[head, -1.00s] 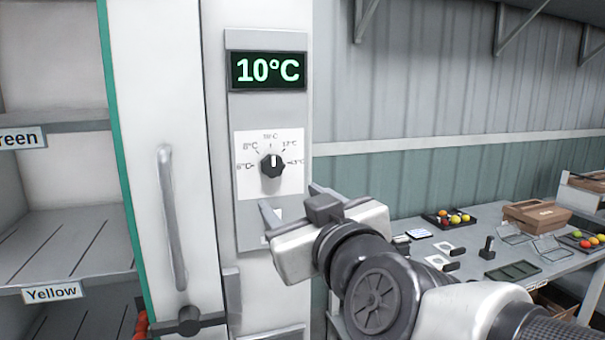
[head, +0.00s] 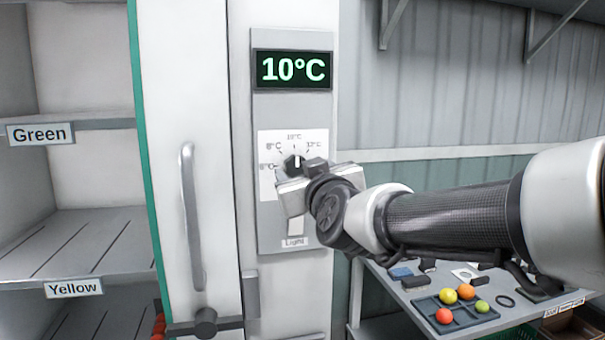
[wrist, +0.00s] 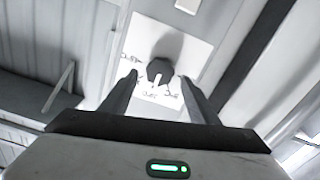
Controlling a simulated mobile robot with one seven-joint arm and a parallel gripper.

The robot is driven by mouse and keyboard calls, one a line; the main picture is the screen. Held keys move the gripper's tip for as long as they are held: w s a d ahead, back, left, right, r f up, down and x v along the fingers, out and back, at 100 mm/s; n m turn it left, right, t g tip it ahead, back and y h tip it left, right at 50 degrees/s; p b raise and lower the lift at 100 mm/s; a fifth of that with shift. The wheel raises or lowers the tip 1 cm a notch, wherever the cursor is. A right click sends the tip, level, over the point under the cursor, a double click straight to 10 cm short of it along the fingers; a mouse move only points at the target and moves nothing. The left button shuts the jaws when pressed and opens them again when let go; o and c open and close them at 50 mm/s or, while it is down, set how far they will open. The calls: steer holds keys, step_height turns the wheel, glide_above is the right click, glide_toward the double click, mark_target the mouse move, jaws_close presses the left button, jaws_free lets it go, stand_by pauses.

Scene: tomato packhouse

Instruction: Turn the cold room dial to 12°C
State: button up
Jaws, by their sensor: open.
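The cold room dial is a black knob (head: 292,163) on a white scale plate (head: 268,150) with temperature marks, its white pointer toward the 10°C mark at the top. The display (head: 293,69) above it reads 10°C. My gripper is in front of the panel, and its body hides the lower right of the plate in the head view. In the wrist view my gripper (wrist: 158,82) is open, with one finger on each side of the knob (wrist: 160,71). I see gaps between the fingers and the knob; I cannot tell how deep the tips reach.
A switch labelled Light (head: 295,228) sits below the dial. A vertical door handle (head: 191,215) stands to the left, beside shelves labelled Green (head: 40,134) and Yellow (head: 74,288). A bench with a tray of tomatoes (head: 425,305) is at lower right.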

mark_target(296, 167)
steer(key=shift+x, duration=1.2)
steer(key=c, duration=1)
steer(key=shift+c, duration=0.2)
